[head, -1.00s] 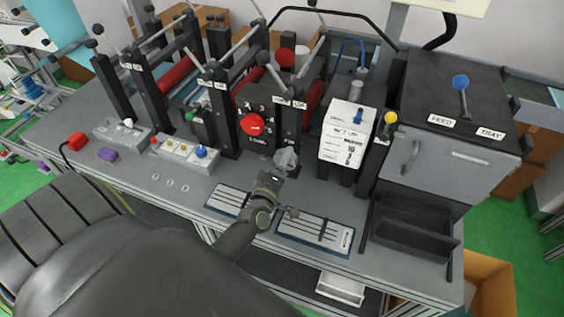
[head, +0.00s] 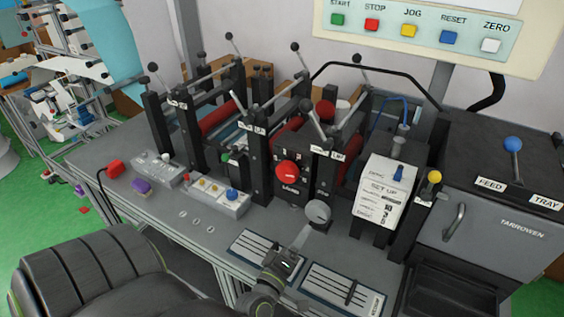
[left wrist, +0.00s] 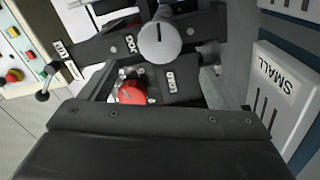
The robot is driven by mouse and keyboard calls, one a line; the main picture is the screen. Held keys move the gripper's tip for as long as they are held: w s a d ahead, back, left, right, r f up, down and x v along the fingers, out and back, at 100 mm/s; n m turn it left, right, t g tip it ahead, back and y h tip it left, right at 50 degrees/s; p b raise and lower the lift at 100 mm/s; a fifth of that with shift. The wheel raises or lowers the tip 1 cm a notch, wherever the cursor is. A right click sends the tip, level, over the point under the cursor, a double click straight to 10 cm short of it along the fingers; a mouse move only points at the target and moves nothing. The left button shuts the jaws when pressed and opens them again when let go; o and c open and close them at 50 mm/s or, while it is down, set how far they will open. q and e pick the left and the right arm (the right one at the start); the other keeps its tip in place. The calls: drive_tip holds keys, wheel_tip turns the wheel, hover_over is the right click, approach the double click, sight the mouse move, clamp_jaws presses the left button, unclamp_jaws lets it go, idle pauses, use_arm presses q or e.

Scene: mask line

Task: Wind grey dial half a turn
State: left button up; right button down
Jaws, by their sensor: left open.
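The grey dial (head: 318,211) is a round light-grey knob low on the front of the black machine, right of the red knob. In the left wrist view the dial (left wrist: 160,42) faces the camera, with a short dark line pointing to the top of the picture. My left gripper (head: 283,258) is open, in front of and below the dial in the head view, apart from it and over the bench's front. Its fingertips are hard to make out. My right gripper is not in view.
A red knob (head: 287,172) sits left of the dial. A white SET UP box (head: 384,196) stands close on its right. A button box (head: 212,194) is further left. Flat lined plates (head: 345,290) lie on the bench front. A grey TARROWEN cabinet (head: 490,235) stands at right.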

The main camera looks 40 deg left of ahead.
use_arm(q)
drive_tip(key=b+v, duration=0.1)
drive_tip(key=v, duration=0.1)
drive_tip(key=b+v, duration=0.3)
drive_tip(key=v, duration=0.1)
drive_tip(key=shift+f+b, duration=0.25)
drive_tip(key=shift+b, duration=0.15)
drive_tip(key=shift+s+d+r+b, duration=0.1)
drive_tip(key=shift+s+d+b, duration=0.05)
drive_tip(key=shift+s+b, duration=0.45)
drive_tip(key=shift+s+r+b, duration=0.15)
drive_tip(key=shift+s+b, duration=0.05)
drive_tip(key=shift+b, duration=0.1)
